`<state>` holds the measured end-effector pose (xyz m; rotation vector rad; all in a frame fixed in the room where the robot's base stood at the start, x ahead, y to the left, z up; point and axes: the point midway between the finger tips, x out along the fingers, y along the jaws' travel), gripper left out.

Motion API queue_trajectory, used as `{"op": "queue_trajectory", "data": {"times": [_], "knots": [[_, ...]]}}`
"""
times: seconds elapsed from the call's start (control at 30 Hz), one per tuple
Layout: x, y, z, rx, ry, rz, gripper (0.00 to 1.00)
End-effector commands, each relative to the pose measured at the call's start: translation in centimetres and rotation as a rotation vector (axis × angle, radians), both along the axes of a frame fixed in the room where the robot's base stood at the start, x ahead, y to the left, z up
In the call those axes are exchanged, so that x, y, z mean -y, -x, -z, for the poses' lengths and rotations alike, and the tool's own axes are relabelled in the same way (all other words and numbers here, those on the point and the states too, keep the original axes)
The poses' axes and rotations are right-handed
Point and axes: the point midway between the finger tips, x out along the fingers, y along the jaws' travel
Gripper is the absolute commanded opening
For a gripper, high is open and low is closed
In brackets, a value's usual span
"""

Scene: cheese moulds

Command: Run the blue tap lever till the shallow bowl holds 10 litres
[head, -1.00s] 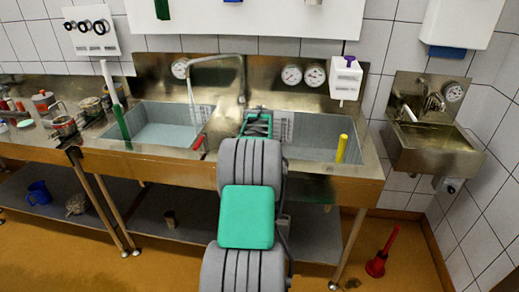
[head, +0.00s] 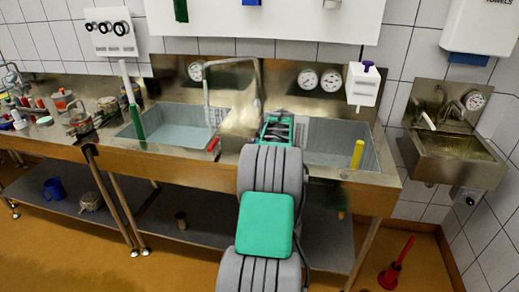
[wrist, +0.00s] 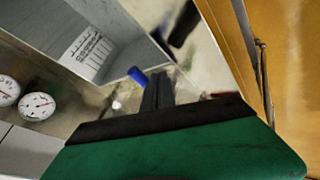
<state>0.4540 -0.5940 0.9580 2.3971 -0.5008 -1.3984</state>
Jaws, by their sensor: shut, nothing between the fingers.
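The blue tap lever (wrist: 137,75) shows in the wrist view as a short blue end right beside the tips of my gripper. I cannot tell whether they touch. My gripper (wrist: 157,82) is shut and empty, its dark fingers over the divider between the basins. In the head view my gripper (head: 277,122) is between the two basins, and the arm hides the lever. The left basin (head: 180,136) has a pale, higher-looking floor and seems to be the shallow bowl. The right basin (head: 330,130) looks deeper. A printed scale (wrist: 88,48) is on a basin wall. I cannot read any water level.
A swan-neck tap (head: 258,85) stands behind the divider. A red handle (head: 213,144) is at the left basin's front edge. A green upright thing (head: 136,122) and a yellow cylinder (head: 357,154) stand at the basins. Gauges (head: 318,79) are on the backsplash. A red plunger (head: 393,270) is on the floor.

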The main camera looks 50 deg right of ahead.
Motion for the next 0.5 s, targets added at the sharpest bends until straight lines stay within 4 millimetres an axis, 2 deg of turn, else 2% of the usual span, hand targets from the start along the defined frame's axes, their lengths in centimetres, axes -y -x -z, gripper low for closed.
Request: {"op": "queue_trajectory", "data": {"times": [0.03,0.17,0.2,0.33,0.5], "knots": [[-0.8,0.0,0.7,0.000,0.001,-0.002,0.00],[-3.5,0.3,1.5,0.002,0.003,-0.006,0.00],[-3.8,1.0,-0.4,0.004,0.008,-0.003,0.00],[-5.2,3.0,-3.3,0.003,0.005,-0.002,0.00],[-6.5,5.0,-5.9,0.001,0.001,-0.001,0.00]]}}
